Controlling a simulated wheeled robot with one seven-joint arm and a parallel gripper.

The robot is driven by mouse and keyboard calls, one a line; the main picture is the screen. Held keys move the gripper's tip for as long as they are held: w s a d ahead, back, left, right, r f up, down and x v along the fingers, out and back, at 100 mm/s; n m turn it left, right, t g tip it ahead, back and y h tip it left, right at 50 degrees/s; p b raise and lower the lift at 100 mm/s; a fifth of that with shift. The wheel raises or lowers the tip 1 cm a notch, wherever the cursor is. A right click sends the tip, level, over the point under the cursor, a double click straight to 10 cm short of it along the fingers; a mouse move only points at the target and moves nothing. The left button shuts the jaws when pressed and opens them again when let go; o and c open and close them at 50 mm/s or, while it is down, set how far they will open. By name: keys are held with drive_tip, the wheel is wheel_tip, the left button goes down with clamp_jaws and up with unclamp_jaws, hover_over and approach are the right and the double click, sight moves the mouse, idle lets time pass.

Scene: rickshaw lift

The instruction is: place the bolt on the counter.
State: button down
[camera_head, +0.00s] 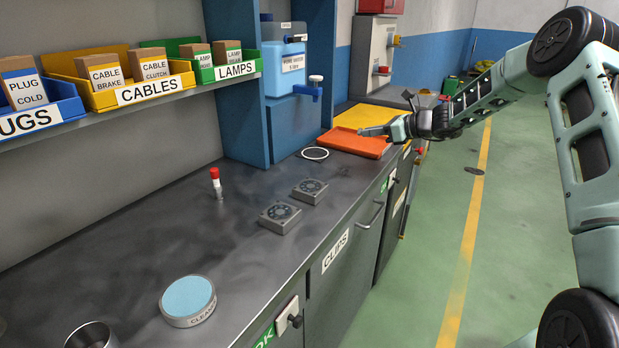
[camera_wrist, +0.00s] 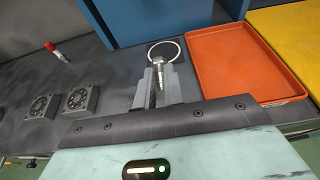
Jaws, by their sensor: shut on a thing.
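The bolt (camera_wrist: 158,72) is a small metal piece between the fingers of my gripper (camera_wrist: 157,86) in the wrist view. My gripper is shut on it, and the fingers hide its lower part. In the head view my gripper (camera_head: 374,131) reaches in from the right, above the orange tray's area; the bolt is too small to make out there. The dark grey counter (camera_head: 130,240) runs along the wall on the left and beneath the gripper.
A white ring (camera_head: 315,153) lies beside the orange tray (camera_head: 350,146); a yellow tray (camera_head: 362,116) is behind. Two square grey fans (camera_head: 280,217), a red-capped item (camera_head: 217,184) and a round blue-topped tin (camera_head: 188,299) stand on the counter. Bare counter lies between them.

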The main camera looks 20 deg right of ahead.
sight(366, 168)
drive_tip(key=shift+w+a+f, duration=0.15)
drive_tip(key=shift+w+f, duration=0.1)
wheel_tip(366, 168, down, 9)
drive_tip(key=shift+f+p, duration=0.2)
drive_tip(key=shift+p, duration=0.3)
drive_tip(key=shift+f, duration=0.2)
drive_tip(key=c, duration=1.5)
unclamp_jaws()
drive_tip(key=shift+r, duration=0.15)
